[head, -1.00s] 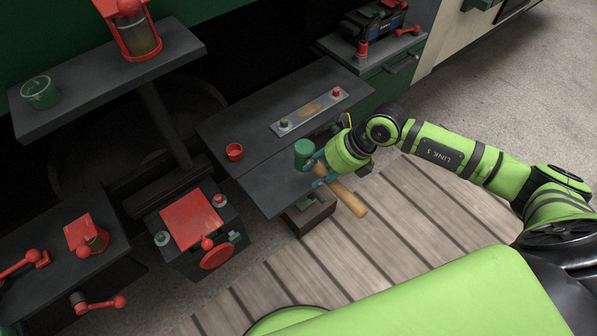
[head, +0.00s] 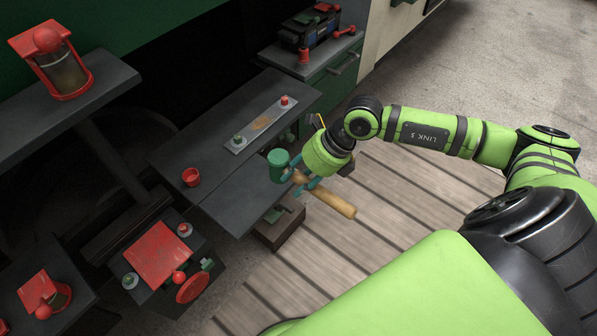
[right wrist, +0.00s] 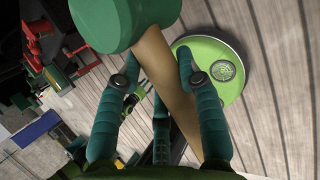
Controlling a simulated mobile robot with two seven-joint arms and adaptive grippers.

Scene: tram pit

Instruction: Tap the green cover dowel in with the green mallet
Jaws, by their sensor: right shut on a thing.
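My right gripper (head: 304,182) is shut on the wooden handle (head: 333,201) of the green mallet. The mallet's green head (head: 278,164) is over the front edge of the dark table; it also fills the top of the right wrist view (right wrist: 108,22). A small green-topped peg (head: 130,281) in a pale collar is at the left corner of a dark box with a red cover (head: 156,254). Another green-topped piece (head: 239,140) is on a steel plate on the table. I cannot tell for sure which is the cover dowel. The mallet is apart from both. My left gripper is out of view.
The box also has a red-topped peg (head: 184,229) and a red handwheel (head: 193,287). A red cup (head: 191,177) stands on the dark table (head: 175,150). A red-framed jar (head: 62,70) stands on a shelf at upper left. Slatted floor (head: 395,205) is open at right.

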